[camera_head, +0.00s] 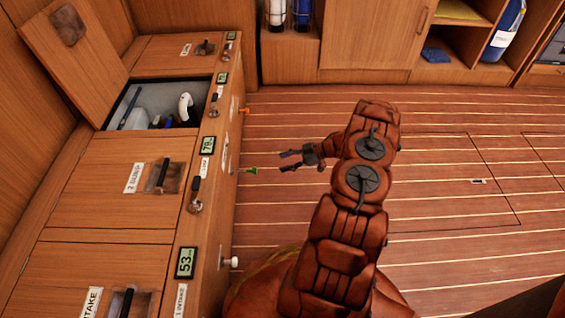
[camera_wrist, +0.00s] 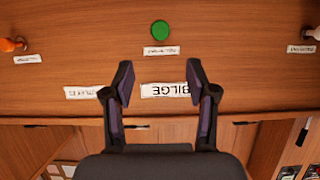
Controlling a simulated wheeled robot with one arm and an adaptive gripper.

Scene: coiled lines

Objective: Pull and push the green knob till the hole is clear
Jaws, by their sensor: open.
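The green knob (camera_head: 250,171) sticks out from the front of the wooden cabinet in the head view. In the wrist view the green knob (camera_wrist: 160,31) is a round disc, face on, above a small white label. My gripper (camera_head: 286,160) is to the right of the knob, pointing at it, with a gap between them. In the wrist view my gripper (camera_wrist: 159,78) is open, its two dark fingers apart with nothing between them. An open hole (camera_head: 143,104) in the cabinet top shows a white bent pipe (camera_head: 186,106) and blue and pale items inside; its bottom is partly hidden.
An orange knob (camera_head: 244,111) and a white knob (camera_head: 230,262) stick out on either side of the green one. A lifted lid (camera_head: 72,50) leans by the hole. Small displays (camera_head: 186,262) line the cabinet top. The plank floor (camera_head: 450,190) at right is clear.

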